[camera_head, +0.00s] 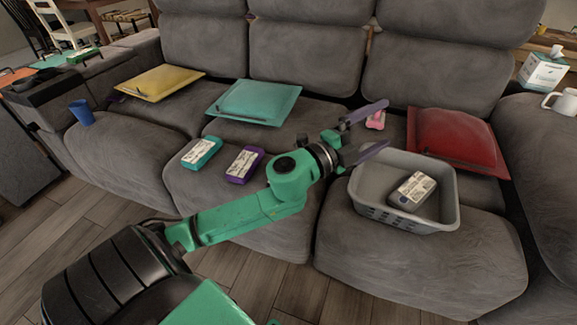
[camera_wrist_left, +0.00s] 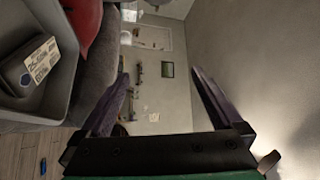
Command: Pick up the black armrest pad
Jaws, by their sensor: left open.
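A black flat piece (camera_head: 42,88) lies on the left armrest of the sofa, at the far left of the head view; it looks like the armrest pad. A dark block with a white label (camera_head: 413,190) lies in a grey basket (camera_head: 375,212) on the right seat; it also shows in the wrist view (camera_wrist_left: 30,75). My left gripper (camera_head: 387,123) is open and empty above the sofa, behind the basket and far from the left armrest. In the wrist view its purple-grey fingers (camera_wrist_left: 159,75) are apart with nothing between them. My right gripper is not in view.
The grey sofa (camera_head: 300,58) holds yellow (camera_head: 160,82), teal (camera_head: 255,102) and red (camera_head: 455,138) cushions. Teal (camera_head: 201,153) and purple (camera_head: 244,165) labelled blocks lie on the middle seat. A blue cup (camera_head: 81,112) stands near the left armrest. A mug (camera_head: 564,102) is at right.

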